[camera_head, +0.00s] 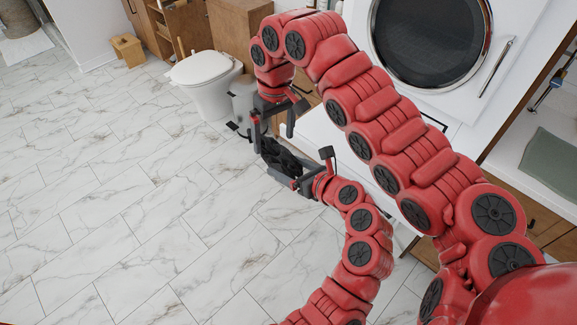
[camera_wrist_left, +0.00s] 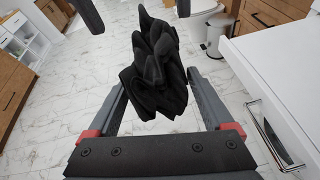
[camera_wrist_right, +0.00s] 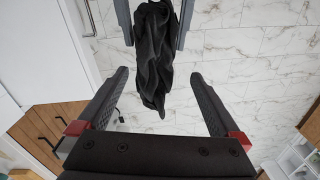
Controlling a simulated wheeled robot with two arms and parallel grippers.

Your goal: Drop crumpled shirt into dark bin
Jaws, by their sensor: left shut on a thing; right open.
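The crumpled shirt (camera_head: 281,158) is black and hangs in folds off the floor. It shows large in the left wrist view (camera_wrist_left: 155,72). My left gripper (camera_head: 285,165), the lower one in the head view, is shut on it. My right gripper (camera_head: 273,122) is open and empty, close above the shirt in the head view. In the right wrist view the shirt (camera_wrist_right: 155,50) appears beyond my right fingertips, and I cannot tell whether they touch it. I cannot make out a dark bin in any view.
A white toilet (camera_head: 205,80) stands at the back, with a small light bin (camera_wrist_left: 215,35) beside it in the left wrist view. A white front-loading machine (camera_head: 505,75) and white drawer unit (camera_wrist_left: 280,90) are close on the right. The marble-patterned floor (camera_head: 110,210) is clear on the left.

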